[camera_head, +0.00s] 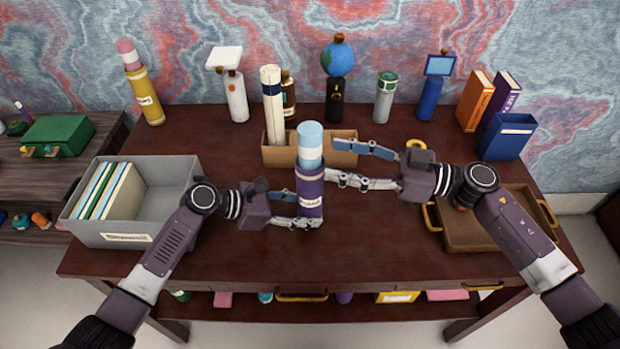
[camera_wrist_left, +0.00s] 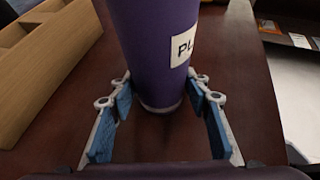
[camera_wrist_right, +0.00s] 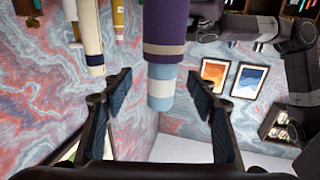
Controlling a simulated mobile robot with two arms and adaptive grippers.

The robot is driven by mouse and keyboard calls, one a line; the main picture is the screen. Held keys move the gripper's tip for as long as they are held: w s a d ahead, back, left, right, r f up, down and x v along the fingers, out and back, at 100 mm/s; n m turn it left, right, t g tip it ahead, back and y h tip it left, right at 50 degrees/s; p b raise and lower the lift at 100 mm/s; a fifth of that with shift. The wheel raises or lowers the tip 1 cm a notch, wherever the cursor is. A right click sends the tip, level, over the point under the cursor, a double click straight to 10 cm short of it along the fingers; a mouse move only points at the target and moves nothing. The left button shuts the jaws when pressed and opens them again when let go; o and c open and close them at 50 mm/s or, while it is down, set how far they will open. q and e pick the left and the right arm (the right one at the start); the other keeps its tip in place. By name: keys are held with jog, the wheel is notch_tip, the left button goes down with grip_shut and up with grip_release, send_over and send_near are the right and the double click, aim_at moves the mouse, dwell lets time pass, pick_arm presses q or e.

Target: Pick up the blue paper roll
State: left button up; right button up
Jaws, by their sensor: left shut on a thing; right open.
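The blue paper roll (camera_head: 310,145), light blue with a white band, stands upright in a purple labelled holder (camera_head: 310,187) near the desk's middle. In the right wrist view the roll (camera_wrist_right: 161,88) shows between the fingertips, with the holder (camera_wrist_right: 165,35) beyond. My left gripper (camera_head: 300,207) is shut on the holder's lower part; the left wrist view shows the fingers on either side of the holder (camera_wrist_left: 155,50). My right gripper (camera_head: 345,165) is open, with its fingers pointing left, close to the roll and the holder's top. I cannot tell if it touches them.
A wooden box (camera_head: 345,147) with a tall white roll (camera_head: 272,105) stands just behind. A grey bin (camera_head: 165,205) with folders is at left, a brown tray (camera_head: 480,232) at right under my right arm. Several bottles and books line the back. The desk's front middle is clear.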

aim_at(311, 154)
jog(key=x, duration=0.6)
jog(key=shift+s+a+r, duration=0.1)
jog(key=shift+a+r, duration=0.1)
jog(key=shift+a, duration=0.1)
grip_shut()
